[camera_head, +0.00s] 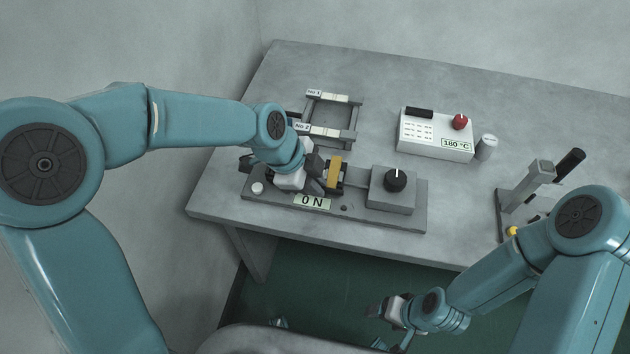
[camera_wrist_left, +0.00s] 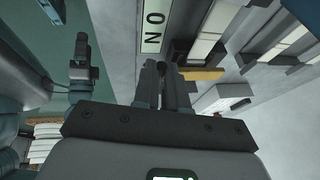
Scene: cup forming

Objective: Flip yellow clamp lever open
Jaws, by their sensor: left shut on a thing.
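The yellow clamp lever (camera_head: 334,172) stands up from the grey clamp fixture (camera_head: 408,219) near the table's front edge. In the left wrist view a strip of yellow (camera_wrist_left: 202,75) shows just past the fingers. My left gripper (camera_head: 322,174) is at the lever, its fingers (camera_wrist_left: 165,78) closed nearly together around a dark part of it. The exact contact is partly hidden by the fingers. My right gripper (camera_head: 384,311) hangs low in front of the table, away from the fixture; its finger gap is too small to judge.
A grey frame (camera_head: 353,125) stands behind my left wrist. A white 180 °C control box (camera_head: 435,134) is behind right. A lever stand (camera_head: 539,174) is at right.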

